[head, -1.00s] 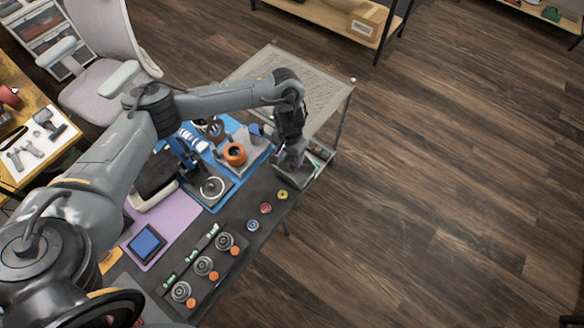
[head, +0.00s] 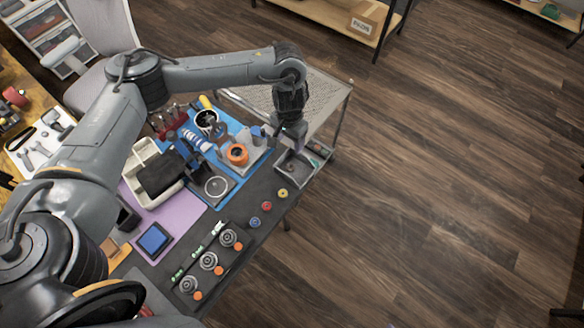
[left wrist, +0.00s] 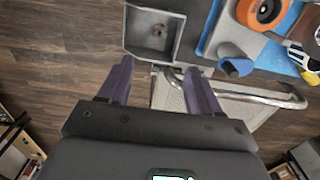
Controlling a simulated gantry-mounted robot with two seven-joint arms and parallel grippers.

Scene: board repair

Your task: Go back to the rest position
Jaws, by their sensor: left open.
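My left gripper (head: 287,143) is above the far right corner of the workbench, next to a grey metal tray (head: 278,170). In the left wrist view, my left gripper (left wrist: 157,85) has its two purple fingers spread wide with nothing between them. The tray (left wrist: 178,60) lies just beyond the fingertips there, with a small brownish part (left wrist: 158,31) in it. My right gripper is not seen in either view.
The dark workbench (head: 230,262) holds a blue mat, an orange spool (head: 237,153), a blue cup (left wrist: 234,66), a blue square box (head: 154,240) and several round grey parts. A perforated metal cart (head: 325,98) stands behind the tray. The wooden floor to the right is clear.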

